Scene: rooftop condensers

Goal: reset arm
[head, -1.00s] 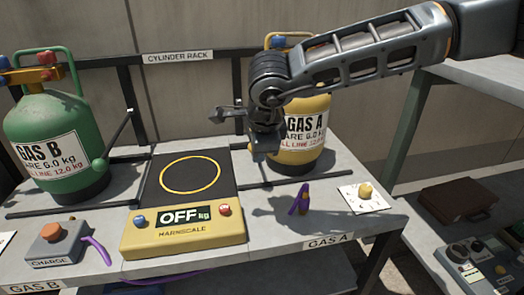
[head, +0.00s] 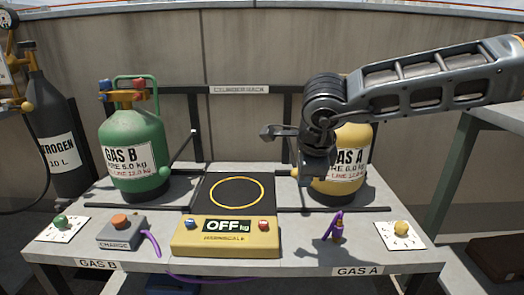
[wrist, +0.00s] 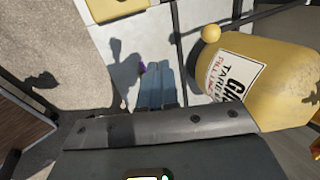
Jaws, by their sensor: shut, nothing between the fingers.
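My gripper shows in the wrist view as two blue-grey fingers (wrist: 156,72) lying side by side, shut and with nothing between them. In the head view my gripper (head: 318,176) hangs at the end of my bent arm, above the table and in front of the yellow GAS A cylinder (head: 349,168). It hides part of that cylinder. The cylinder also shows in the wrist view (wrist: 280,90), to the right of the fingers.
The table holds a yellow scale (head: 226,238) reading OFF, a green GAS B cylinder (head: 130,150), a CHARGE button box (head: 122,233) and a purple-handled item (head: 335,228). A yellow knob (head: 401,228) sits on a card. A dark nitrogen cylinder (head: 58,135) stands left.

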